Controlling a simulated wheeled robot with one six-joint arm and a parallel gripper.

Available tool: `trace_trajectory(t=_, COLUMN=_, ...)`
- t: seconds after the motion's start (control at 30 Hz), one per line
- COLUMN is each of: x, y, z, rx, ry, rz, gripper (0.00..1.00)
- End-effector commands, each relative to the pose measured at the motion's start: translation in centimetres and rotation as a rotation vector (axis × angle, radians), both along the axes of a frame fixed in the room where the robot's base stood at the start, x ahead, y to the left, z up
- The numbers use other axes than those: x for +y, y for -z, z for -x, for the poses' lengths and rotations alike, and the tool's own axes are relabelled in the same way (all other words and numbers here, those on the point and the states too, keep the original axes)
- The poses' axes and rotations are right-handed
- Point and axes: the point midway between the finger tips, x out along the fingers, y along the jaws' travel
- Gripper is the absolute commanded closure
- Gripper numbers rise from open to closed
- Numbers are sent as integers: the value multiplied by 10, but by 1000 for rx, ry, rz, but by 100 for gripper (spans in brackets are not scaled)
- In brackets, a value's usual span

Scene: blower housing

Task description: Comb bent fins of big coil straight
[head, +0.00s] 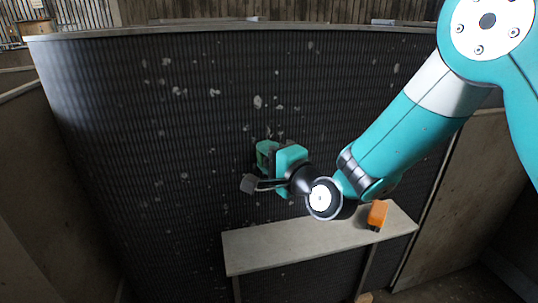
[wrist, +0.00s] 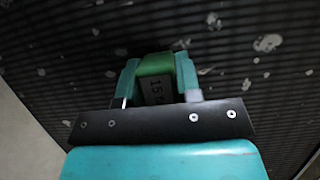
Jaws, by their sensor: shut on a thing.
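The big coil (head: 130,150) is a wide, dark, finned wall with scattered pale patches where fins look bent. My gripper (head: 266,158) is in front of the coil's middle, a little above the shelf. It is shut on a green fin comb (wrist: 156,66) with a dark label reading "15", seen between the two teal fingers in the wrist view. The comb's far end is at or close to the coil face; whether its teeth touch the fins is hidden. Pale patches (head: 258,102) show just above the gripper, and others (wrist: 268,42) show to its right in the wrist view.
A grey shelf (head: 290,245) stands below my gripper in front of the coil. An orange and black object (head: 377,215) sits on its right end. Concrete walls (head: 35,190) flank the coil. A pale ledge (head: 200,29) runs along its top.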

Motion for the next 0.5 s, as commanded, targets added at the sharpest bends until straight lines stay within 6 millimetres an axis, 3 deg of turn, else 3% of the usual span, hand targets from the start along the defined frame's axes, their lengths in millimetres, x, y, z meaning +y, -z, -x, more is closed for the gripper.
trace_trajectory(t=0.1, x=0, y=-16, z=-1, rx=-1, ry=0, rz=-1, gripper=94)
trace_trajectory(t=0.33, x=0, y=-21, z=-2, rx=-2, ry=1, rz=-2, gripper=94)
trace_trajectory(t=0.5, x=-1, y=-37, z=-1, rx=-3, ry=2, rz=-2, gripper=94)
